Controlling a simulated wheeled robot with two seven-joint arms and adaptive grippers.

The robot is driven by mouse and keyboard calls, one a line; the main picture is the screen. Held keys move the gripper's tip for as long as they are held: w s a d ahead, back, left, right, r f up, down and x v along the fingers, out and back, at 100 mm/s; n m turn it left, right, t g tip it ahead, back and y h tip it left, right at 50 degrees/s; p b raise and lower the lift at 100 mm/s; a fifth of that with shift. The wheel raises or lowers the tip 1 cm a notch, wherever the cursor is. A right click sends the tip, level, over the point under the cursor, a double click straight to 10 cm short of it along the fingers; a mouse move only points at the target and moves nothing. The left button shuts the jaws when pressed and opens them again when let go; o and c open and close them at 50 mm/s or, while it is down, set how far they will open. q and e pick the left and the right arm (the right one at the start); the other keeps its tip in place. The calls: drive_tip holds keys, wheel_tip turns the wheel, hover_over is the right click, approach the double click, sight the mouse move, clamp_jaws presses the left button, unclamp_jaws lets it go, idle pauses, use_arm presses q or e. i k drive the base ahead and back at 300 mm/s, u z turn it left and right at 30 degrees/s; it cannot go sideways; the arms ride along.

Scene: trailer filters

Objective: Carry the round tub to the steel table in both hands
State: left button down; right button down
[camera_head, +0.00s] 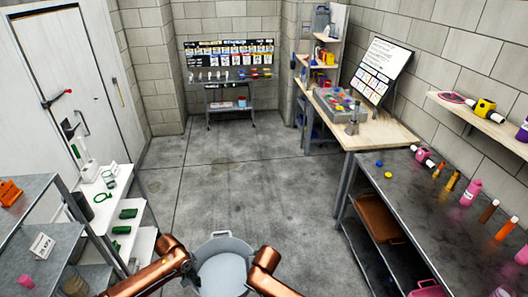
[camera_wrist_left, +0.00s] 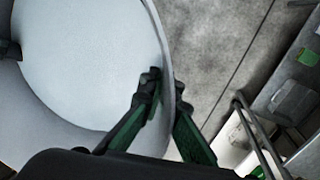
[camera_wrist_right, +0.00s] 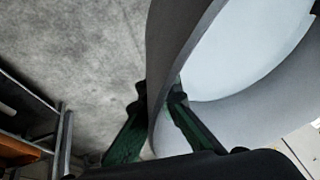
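The round tub (camera_head: 222,272) is grey with a pale, plain inside, at the bottom middle of the head view, in front of me over the floor. My left gripper (camera_head: 190,268) has its fingers on either side of the tub's left wall; the left wrist view shows the rim (camera_wrist_left: 160,40) between them. My right gripper (camera_wrist_right: 158,92) has its fingers on both sides of the opposite wall (camera_wrist_right: 170,35); in the head view its fingertips are hard to see. A table with a dark grey metal top (camera_head: 420,190) stands at the right.
Bottles and tools stand along that table's wall side, with blue and yellow balls at its far end. A wooden bench (camera_head: 365,133) adjoins it. Shelves with green items (camera_head: 128,213) stand close at the left. The concrete floor (camera_head: 235,180) ahead is clear. A small table (camera_head: 230,107) stands at the back.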

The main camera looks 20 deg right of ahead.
sight(436, 223)
drive_tip(key=i, duration=1.6)
drive_tip(key=z, duration=2.8)
drive_tip(key=i, duration=1.5)
drive_tip(key=u, duration=0.05)
